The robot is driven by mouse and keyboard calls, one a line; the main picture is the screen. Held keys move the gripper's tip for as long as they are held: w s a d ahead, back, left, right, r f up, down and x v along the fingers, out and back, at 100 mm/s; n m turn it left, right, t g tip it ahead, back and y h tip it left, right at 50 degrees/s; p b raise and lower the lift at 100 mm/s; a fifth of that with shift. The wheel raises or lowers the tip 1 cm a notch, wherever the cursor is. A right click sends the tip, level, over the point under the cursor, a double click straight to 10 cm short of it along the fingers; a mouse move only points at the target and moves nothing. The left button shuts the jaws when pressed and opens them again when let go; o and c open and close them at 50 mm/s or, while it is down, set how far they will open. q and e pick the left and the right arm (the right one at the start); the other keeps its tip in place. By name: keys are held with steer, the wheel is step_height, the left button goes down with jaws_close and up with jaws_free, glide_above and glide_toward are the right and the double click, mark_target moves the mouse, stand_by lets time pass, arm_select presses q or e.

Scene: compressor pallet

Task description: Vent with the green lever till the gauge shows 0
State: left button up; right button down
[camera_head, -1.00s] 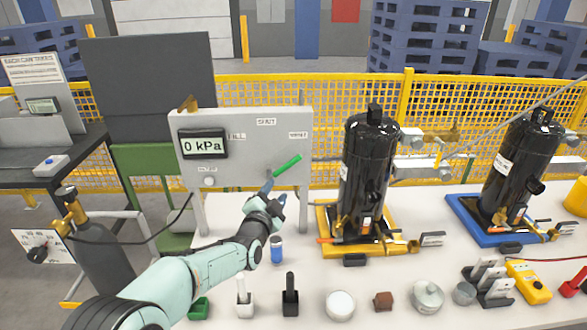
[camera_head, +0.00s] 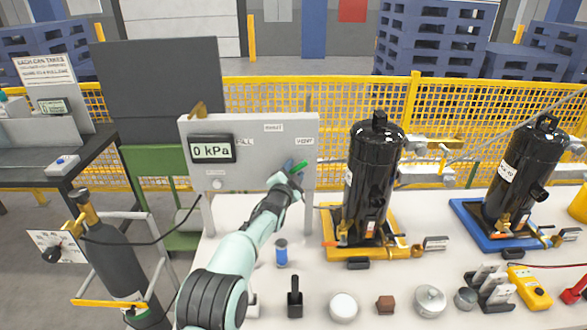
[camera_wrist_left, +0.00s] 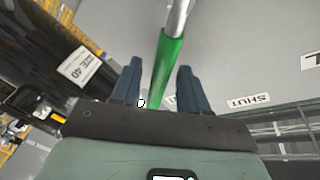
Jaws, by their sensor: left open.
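The gauge (camera_head: 212,149) on the grey panel (camera_head: 262,128) reads 0 kPa. The green lever (camera_head: 301,165) sticks out at the panel's right side, near the VENT label (camera_head: 305,141), and slants up to the right. My left gripper (camera_head: 292,173) is at the lever and hides part of it. In the left wrist view the open fingers (camera_wrist_left: 158,78) stand on either side of the green grip (camera_wrist_left: 166,60), with gaps showing. The grip's near end is close to the palm. My right gripper is not in view.
A black compressor (camera_head: 375,180) on a yellow base stands right of the panel, and another (camera_head: 525,165) on a blue base stands farther right. A blue-capped bottle (camera_head: 281,254) and several small items stand on the white table below. A gas cylinder (camera_head: 105,255) stands at left.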

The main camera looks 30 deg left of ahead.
arm_select(q)
steer(key=shift+w+a, duration=0.1)
steer(key=shift+w, duration=0.15)
steer(key=shift+c, duration=0.2)
jaws_close()
